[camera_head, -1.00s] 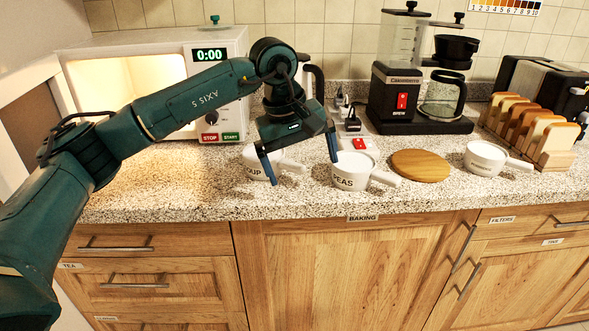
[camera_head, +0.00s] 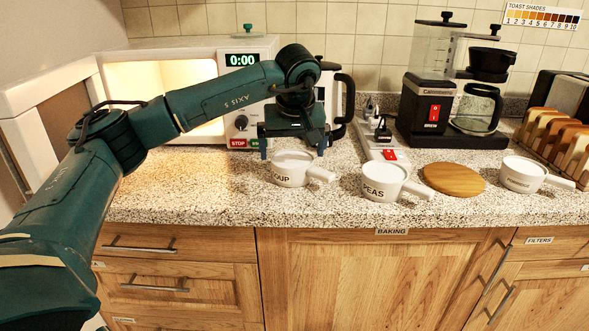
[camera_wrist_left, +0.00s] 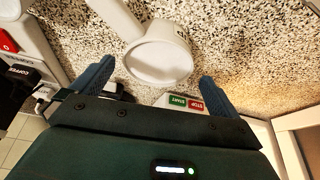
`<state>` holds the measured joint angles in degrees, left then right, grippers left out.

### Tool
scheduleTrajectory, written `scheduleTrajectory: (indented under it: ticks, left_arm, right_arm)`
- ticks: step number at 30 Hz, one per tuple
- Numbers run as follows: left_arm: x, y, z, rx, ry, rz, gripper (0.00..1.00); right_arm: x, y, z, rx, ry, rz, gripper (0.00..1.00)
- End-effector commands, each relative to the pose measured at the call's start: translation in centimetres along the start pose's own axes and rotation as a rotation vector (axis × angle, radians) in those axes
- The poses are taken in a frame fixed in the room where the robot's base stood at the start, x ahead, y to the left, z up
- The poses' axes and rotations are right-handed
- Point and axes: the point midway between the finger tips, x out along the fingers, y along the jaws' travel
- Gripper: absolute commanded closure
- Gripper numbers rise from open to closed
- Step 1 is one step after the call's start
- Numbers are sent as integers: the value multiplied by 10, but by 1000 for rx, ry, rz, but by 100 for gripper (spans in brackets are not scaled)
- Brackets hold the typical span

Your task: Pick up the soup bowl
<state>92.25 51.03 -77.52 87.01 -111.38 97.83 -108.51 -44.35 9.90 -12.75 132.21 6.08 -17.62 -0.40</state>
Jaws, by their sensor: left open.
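The soup bowl (camera_head: 291,170) is a white bowl with a handle to the right and "SOUP" lettering, partly readable, on its side. It stands upright on the counter in front of the microwave. My left gripper (camera_head: 293,152) is open above and just behind it in the head view. In the left wrist view the bowl (camera_wrist_left: 158,60) lies between and beyond the fingertips of my left gripper (camera_wrist_left: 158,75), with its handle pointing to the upper left. No finger visibly grips it. My right gripper is in no view.
A white bowl marked "PEAS" (camera_head: 379,187) stands close on the right, then a round wooden board (camera_head: 453,179) and another white bowl (camera_head: 523,173). Behind are the open microwave (camera_head: 160,80), a kettle (camera_head: 340,100), a power strip (camera_head: 384,146) and a coffee maker (camera_head: 430,105). The counter's left front is clear.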

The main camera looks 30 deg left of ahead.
Motion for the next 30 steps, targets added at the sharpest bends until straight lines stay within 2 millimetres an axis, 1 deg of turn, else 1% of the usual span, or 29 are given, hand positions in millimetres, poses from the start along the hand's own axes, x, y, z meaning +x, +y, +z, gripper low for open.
scheduleTrajectory:
  ticks: [1, 3, 7, 10, 17, 30]
  left_arm:
    - [9, 0, 0, 0, -3, -3, 0]
    - [21, 1, 0, 0, -4, -4, 0]
    - [38, 2, -1, 0, -3, -1, 0]
    - [44, 2, -1, 1, -2, -1, 0]
    - [44, 2, -1, 1, -1, 0, 0]
    - [44, 2, -1, 1, -1, 0, 36]
  right_arm:
    - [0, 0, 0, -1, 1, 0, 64]
    - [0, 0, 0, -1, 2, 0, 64]
    - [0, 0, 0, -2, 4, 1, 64]
    - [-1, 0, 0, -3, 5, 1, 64]
    - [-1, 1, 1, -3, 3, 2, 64]
    - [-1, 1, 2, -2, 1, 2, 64]
